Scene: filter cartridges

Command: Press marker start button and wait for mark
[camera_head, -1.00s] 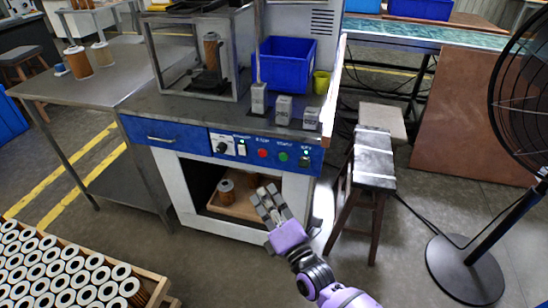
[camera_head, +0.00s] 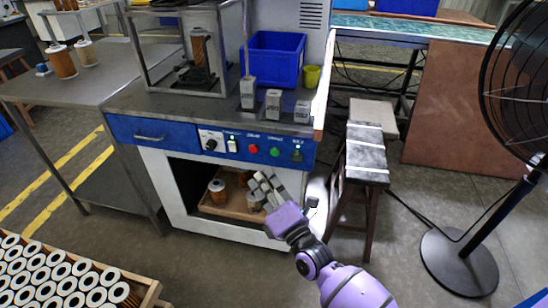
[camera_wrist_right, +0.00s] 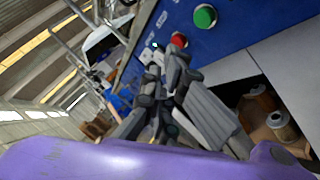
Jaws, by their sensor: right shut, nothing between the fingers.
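The blue control panel (camera_head: 185,134) is on the front of the marking bench. It carries a red button (camera_head: 253,149), a green button (camera_head: 276,152), a dark green-lit control (camera_head: 297,155), a white switch (camera_head: 232,146) and a knob (camera_head: 210,142). Their labels are too small to read. My right gripper (camera_head: 258,180) is shut and empty, below the red and green buttons in the head view. In the right wrist view the fingertips (camera_wrist_right: 163,60) overlap the panel near the red button (camera_wrist_right: 179,40), with the green button (camera_wrist_right: 205,16) beyond; contact cannot be told. My left gripper is out of view.
A cartridge (camera_head: 200,52) stands inside the framed marking enclosure (camera_head: 140,60). Several grey blocks (camera_head: 273,103) and a blue bin (camera_head: 275,58) are on the bench top. A stool (camera_head: 367,160) and a fan (camera_head: 459,262) stand to the right. A crate of cartridges (camera_head: 150,296) is at lower left.

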